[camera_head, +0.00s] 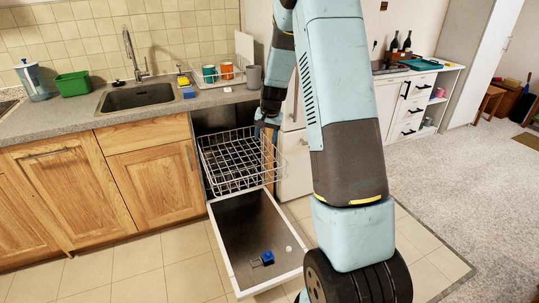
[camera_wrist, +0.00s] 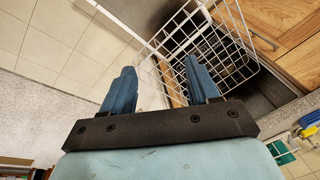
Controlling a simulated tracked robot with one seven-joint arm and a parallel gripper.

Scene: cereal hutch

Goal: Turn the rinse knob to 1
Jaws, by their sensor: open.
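A dishwasher stands open, with its door (camera_head: 244,238) folded down over the tiled floor. On the inner face of the door are a blue piece (camera_head: 263,259) and a small pale round piece (camera_head: 289,249). I cannot tell which is the rinse knob, and no number is readable. My gripper (camera_head: 268,122) is above the right side of the wire rack, partly hidden by my arm. In the wrist view my gripper (camera_wrist: 160,76) has its blue fingers wide apart, with nothing held between them. The knob is not recognisable in the wrist view.
The wire rack (camera_head: 238,160) is pulled out above the rear of the door; it also shows in the wrist view (camera_wrist: 214,45). Wooden cabinets (camera_head: 155,185) stand to the left. The counter (camera_head: 75,120) holds a sink and cups. Tiled floor (camera_head: 130,270) left of the door is clear.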

